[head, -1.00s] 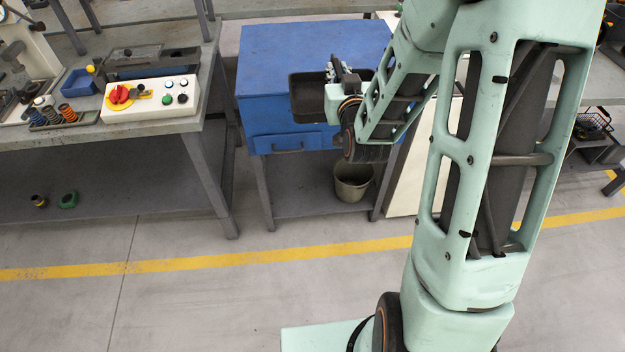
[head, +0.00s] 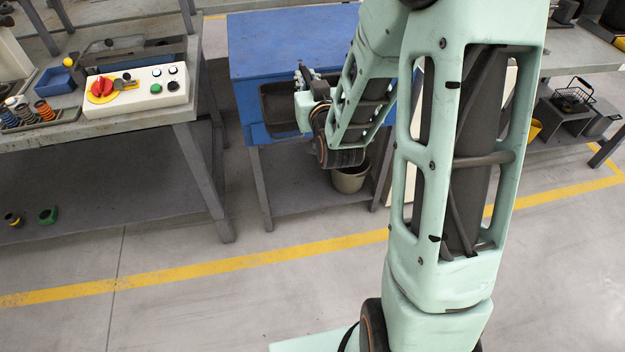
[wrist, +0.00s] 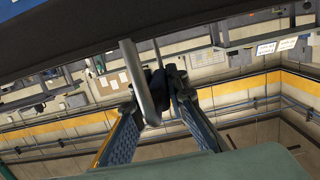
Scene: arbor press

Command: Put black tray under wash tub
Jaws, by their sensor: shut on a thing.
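The black tray (head: 277,103) is in front of the blue wash tub (head: 290,40), overlapping its front face in the head view. My gripper (head: 306,76) is at the tray's right part, and my wrist hides the tray's right end. In the wrist view my gripper's fingers (wrist: 155,102) are closed around a thin grey and dark part. A large dark surface (wrist: 60,50) crosses the top of that view, probably the tray or the tub. The tub stands on grey legs over a low shelf (head: 300,195).
A grey bucket (head: 350,178) stands on the low shelf, partly behind my arm. A workbench (head: 185,112) with a control box (head: 137,92) stands at the left. The shelf's left part is clear. A yellow line (head: 220,262) crosses the open floor in front.

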